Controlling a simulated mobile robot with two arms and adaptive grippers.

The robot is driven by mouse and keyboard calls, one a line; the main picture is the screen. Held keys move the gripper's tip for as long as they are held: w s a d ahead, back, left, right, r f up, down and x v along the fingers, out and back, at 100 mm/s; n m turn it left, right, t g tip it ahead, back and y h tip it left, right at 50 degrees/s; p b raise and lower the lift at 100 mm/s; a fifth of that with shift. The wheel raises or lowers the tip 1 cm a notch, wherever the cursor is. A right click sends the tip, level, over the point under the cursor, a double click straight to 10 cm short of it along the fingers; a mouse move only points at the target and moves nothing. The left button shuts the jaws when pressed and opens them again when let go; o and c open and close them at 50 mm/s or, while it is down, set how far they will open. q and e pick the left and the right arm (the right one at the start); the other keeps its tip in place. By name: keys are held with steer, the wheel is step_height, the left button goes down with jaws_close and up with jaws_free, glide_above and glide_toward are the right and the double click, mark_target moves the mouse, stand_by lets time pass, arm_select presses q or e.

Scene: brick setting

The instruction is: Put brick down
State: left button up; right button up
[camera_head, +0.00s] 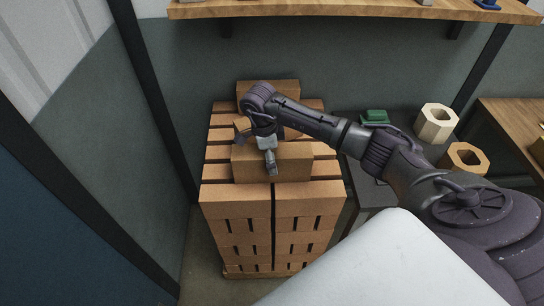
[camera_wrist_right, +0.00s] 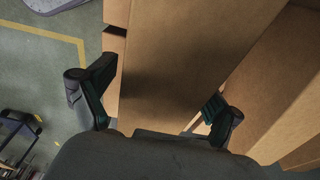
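A tan brick (camera_head: 298,160) lies level across the top of the brick stack (camera_head: 235,208), near its front. My right gripper (camera_head: 270,160) is above this brick and points down at it. In the right wrist view the gripper's two fingers (camera_wrist_right: 160,98) stand wide apart, one on each side of the brick (camera_wrist_right: 185,55). A gap shows between the left finger and the brick; the right finger is close to the brick's edge, and contact there cannot be made out. The brick's underside is hidden. My left gripper is not in view.
Another brick (camera_head: 270,87) lies on the back of the stack. To the right, a dark table (camera_head: 368,195) carries a green object (camera_head: 375,116) and hollow hexagonal blocks (camera_head: 436,122). A wooden shelf (camera_head: 330,9) runs above. A dark post (camera_head: 155,100) stands left of the stack.

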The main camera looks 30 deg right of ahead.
steer(key=r, duration=0.3)
steer(key=a+r+b, duration=0.1)
steer(key=r, duration=0.3)
steer(key=w+r+b, duration=0.1)
steer(key=r, duration=0.3)
steer(key=shift+a, duration=0.15)
steer(key=shift+a+r+b, duration=0.1)
steer(key=shift+r+b, duration=0.2)
steer(key=shift+r, duration=0.25)
